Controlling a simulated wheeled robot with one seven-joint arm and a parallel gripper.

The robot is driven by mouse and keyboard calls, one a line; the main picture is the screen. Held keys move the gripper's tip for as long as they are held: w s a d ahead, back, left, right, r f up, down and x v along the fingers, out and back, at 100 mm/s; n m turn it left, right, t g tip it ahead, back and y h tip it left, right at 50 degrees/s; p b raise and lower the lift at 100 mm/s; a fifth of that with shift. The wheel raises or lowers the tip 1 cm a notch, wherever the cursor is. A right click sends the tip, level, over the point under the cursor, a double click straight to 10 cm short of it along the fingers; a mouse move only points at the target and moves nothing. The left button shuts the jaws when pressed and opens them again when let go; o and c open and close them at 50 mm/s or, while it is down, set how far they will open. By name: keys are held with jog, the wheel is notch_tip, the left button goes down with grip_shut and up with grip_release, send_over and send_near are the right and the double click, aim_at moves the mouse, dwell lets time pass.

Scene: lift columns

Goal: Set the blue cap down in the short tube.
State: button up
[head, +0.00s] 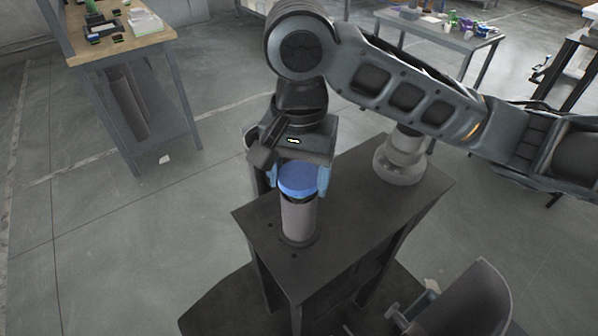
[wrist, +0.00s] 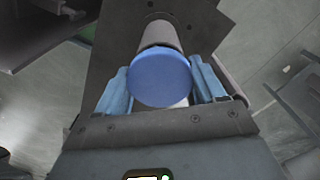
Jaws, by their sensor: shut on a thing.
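The blue cap (head: 298,180) is a round disc held level between the two light-blue fingers of my gripper (head: 297,178). In the wrist view the cap (wrist: 160,80) fills the space between the fingers (wrist: 163,86). An upright grey-brown tube (head: 299,221) stands on the dark table directly below the cap; it also shows behind the cap in the wrist view (wrist: 161,34). A dark band shows between cap and tube in the head view. I cannot tell whether the cap touches the tube; its rim is partly hidden.
The dark table (head: 350,243) has a stepped grey cylinder (head: 400,162) at its back right. A chair (head: 468,300) stands at the front right. A wooden-topped bench (head: 120,42) is at the left, with clear floor between.

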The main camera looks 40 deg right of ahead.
jog(key=shift+f, duration=0.3)
dwell(0.4)
jog(key=o, duration=1.1)
jog(key=shift+r, duration=0.15)
notch_tip(320, 180, up, 2)
jog(key=p, duration=0.3)
jog(key=shift+r, duration=2.4)
